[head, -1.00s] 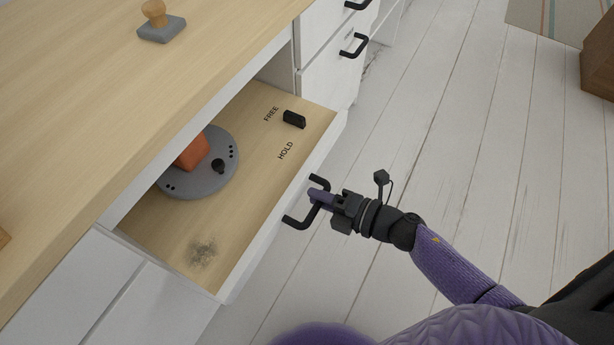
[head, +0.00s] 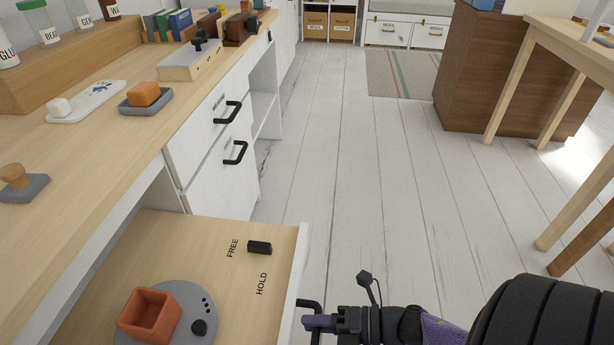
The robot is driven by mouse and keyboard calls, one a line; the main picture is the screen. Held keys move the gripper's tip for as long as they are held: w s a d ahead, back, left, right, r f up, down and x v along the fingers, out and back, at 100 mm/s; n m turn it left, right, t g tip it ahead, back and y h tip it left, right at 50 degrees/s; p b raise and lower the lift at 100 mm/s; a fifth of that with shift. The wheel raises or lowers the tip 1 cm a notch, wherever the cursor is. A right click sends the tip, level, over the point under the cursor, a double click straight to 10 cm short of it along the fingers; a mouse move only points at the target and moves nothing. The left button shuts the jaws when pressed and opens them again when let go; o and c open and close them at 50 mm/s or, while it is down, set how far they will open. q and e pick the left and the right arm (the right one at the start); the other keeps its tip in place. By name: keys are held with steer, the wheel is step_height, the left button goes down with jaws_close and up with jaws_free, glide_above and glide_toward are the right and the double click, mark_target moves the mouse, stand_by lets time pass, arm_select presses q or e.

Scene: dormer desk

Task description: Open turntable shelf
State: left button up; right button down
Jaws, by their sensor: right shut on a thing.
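The pulled-out shelf (head: 207,237) stands out from under the desk, at the bottom left of the head view. On it sits a grey round turntable (head: 186,294) with a black knob and an orange square pot (head: 150,316). A black slider (head: 260,247) lies beside the printed word FREE, with HOLD printed nearer to me. My right gripper (head: 318,322) is shut on the shelf's black handle (head: 311,304) at its front edge. The lower part of the handle and shelf is cut off by the frame. My left gripper is out of view.
The wooden desktop (head: 98,147) above holds a stamp (head: 20,181), an orange block on a grey dish (head: 144,96), a white tray (head: 87,102) and jars. Closed white drawers (head: 218,152) stand beyond the shelf. The white plank floor (head: 370,190) is clear to the right; a wooden table (head: 567,50) stands farther right.

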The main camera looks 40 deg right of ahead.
steer(key=c, duration=0.6)
jaws_free()
steer(key=shift+d, duration=0.1)
steer(key=p+v, duration=0.2)
steer(key=v, duration=0.7)
steer(key=shift+s+d+p, duration=0.25)
steer(key=shift+s+p, duration=0.1)
